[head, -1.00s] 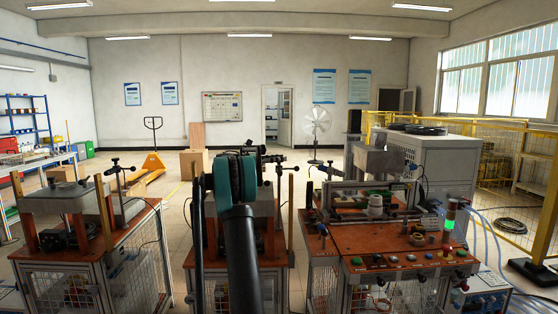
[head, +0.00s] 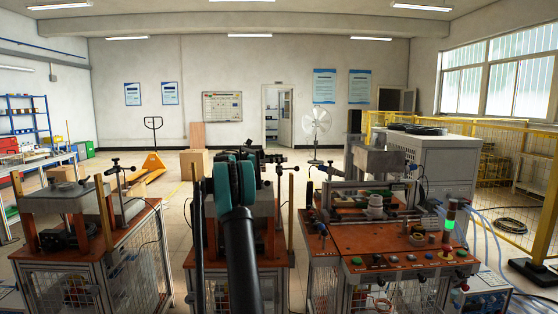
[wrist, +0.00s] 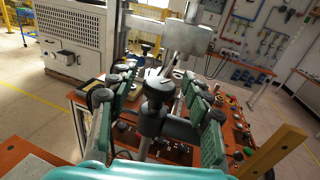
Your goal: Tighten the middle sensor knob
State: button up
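In the wrist view a black knob (wrist: 158,87) stands on a dark post with a grey horizontal cylinder (wrist: 176,129) below it. My gripper (wrist: 160,80) has one green-padded finger on each side of the knob. Gaps show between the fingers and the knob, so it is open and does not appear to touch it. In the head view my arm covers much of the middle station (head: 188,257), and the gripper and knob cannot be made out clearly there.
A wooden post (wrist: 272,150) rises at the lower right. The left station (head: 140,232) and right station (head: 365,238) flank the middle one, with narrow floor gaps between.

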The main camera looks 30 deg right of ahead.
jog(key=v, duration=1.2)
